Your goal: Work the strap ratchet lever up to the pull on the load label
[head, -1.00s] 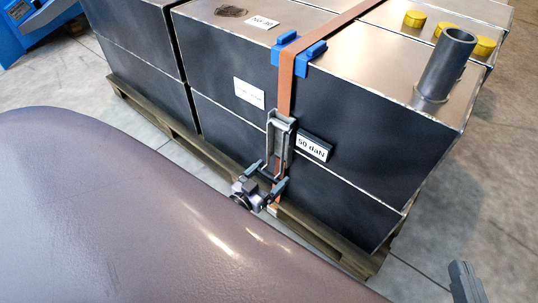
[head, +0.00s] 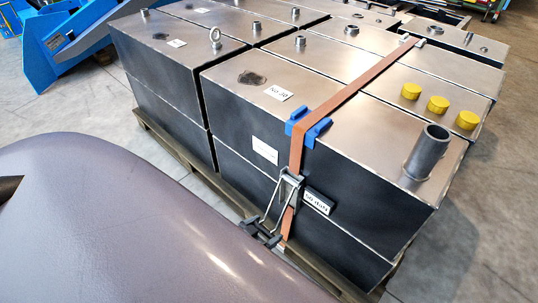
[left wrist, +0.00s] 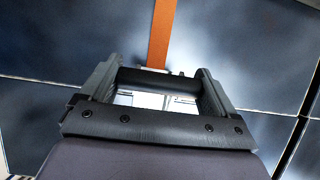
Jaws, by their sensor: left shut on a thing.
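The orange strap (head: 340,92) runs over the load and down its front face to the metal ratchet (head: 291,187). The ratchet lever (head: 271,203) stands out from the face, down and to the left. My left gripper (head: 262,232) is shut on the lever's outer end. In the left wrist view the dark crossbar (left wrist: 157,78) spans between the fingers, with the strap (left wrist: 161,35) beyond. The load label (head: 317,202), a small plate right of the ratchet, has blurred text now; it read "50 daN" earlier. My right gripper is not in view.
Dark metal tanks (head: 345,170) stand on a wooden pallet (head: 318,276). Blue corner protectors (head: 309,127) sit under the strap at the top edge. A grey pipe stub (head: 428,153) and yellow caps (head: 438,104) rise from the tops. Grey floor is free at right.

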